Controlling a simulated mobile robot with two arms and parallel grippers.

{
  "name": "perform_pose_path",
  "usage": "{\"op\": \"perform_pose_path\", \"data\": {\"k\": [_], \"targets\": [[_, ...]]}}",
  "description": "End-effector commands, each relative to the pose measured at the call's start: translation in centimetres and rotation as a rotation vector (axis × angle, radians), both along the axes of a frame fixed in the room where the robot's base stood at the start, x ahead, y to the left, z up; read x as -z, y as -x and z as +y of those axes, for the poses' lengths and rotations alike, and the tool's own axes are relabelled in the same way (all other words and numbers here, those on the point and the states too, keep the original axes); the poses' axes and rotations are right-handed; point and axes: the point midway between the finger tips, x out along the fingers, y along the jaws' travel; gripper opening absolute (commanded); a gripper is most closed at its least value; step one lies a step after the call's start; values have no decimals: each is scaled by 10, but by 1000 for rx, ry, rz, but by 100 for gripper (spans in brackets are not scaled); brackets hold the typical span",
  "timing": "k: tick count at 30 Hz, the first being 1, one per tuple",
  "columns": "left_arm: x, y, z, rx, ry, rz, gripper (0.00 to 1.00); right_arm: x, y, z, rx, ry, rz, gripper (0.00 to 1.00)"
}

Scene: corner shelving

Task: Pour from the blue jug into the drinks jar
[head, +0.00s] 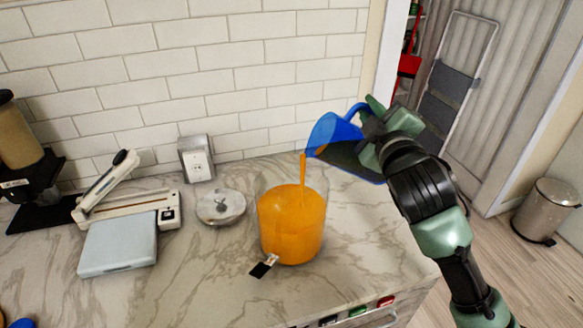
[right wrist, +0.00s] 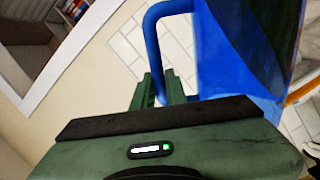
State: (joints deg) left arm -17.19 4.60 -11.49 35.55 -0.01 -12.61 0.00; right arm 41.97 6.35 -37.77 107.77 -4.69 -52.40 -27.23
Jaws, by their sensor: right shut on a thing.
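The blue jug (head: 334,134) is tilted to the left above the drinks jar's right rim. An orange stream (head: 303,168) runs from its lip into the drinks jar (head: 292,222). The jar is clear and stands upright on the counter, with orange liquid filling most of it. My right gripper (head: 368,118) is shut on the jug's handle. In the right wrist view the fingers (right wrist: 160,92) are at the blue handle (right wrist: 152,42), beside the jug's body (right wrist: 245,45). My left gripper is not in view.
A round metal lid (head: 221,206) lies left of the jar, and a small black-and-white tag (head: 264,266) is at the jar's front. A white slicer-like device (head: 125,215) stands further left. The tiled wall is behind, and the counter's right edge is close to my right arm.

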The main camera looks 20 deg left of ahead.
Motion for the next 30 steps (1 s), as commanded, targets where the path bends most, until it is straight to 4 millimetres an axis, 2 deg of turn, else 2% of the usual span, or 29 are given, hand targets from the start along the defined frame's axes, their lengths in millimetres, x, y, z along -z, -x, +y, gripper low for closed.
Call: {"op": "perform_pose_path", "data": {"k": [1, 30], "targets": [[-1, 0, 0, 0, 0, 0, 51, -5, 1, 0, -1, 0, -10, 0], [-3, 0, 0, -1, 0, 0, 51, -11, 3, 6, 0, 52, -31, 0]]}}
